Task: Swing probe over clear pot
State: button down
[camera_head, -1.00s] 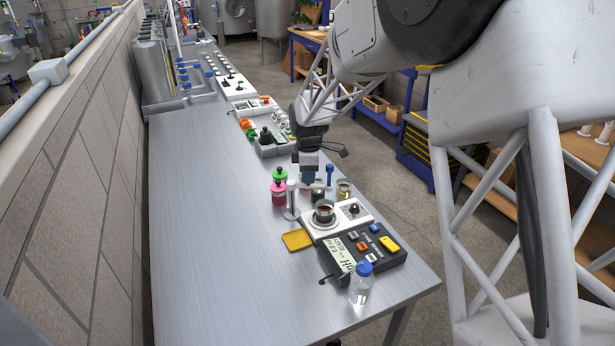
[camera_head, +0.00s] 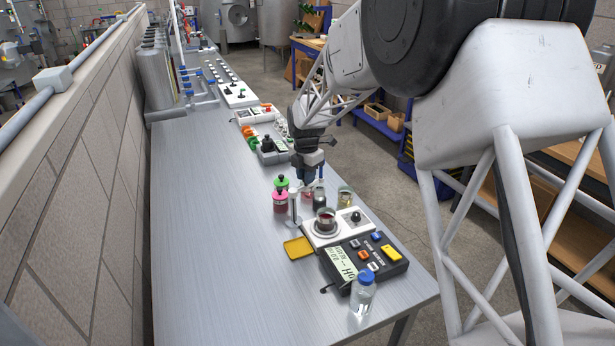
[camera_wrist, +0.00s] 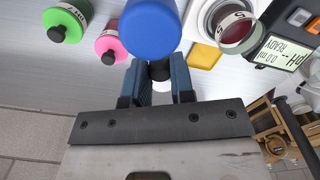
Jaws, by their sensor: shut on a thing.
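My gripper (camera_wrist: 161,82) is shut on a small black-and-white part, which I take to be the probe (camera_wrist: 160,71). A large round blue cap (camera_wrist: 152,28) is just beyond the fingers in the wrist view; I cannot tell whether it belongs to the held part. In the head view my gripper (camera_head: 305,184) is low over the bench, behind the white post (camera_head: 295,207). Behind the stirrer are a dark pot (camera_head: 319,201) and a clear pot with yellowish contents (camera_head: 345,196). The probe's tip is hidden.
A beaker of dark red liquid (camera_head: 325,220) stands on the white stirrer (camera_head: 360,226). The pH meter (camera_head: 365,262), yellow tray (camera_head: 298,247) and blue-capped bottle (camera_head: 363,293) are in front. Green- and pink-capped bottles (camera_head: 280,200) stand left. The bench's left side (camera_head: 205,240) is clear.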

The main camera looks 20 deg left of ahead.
jog(key=shift+a, duration=0.1)
dwell(0.4)
jog(key=c, duration=1)
grip_release()
jog(key=shift+o, duration=0.2)
jog(key=shift+r, duration=0.1)
jog(key=shift+r, duration=3.8)
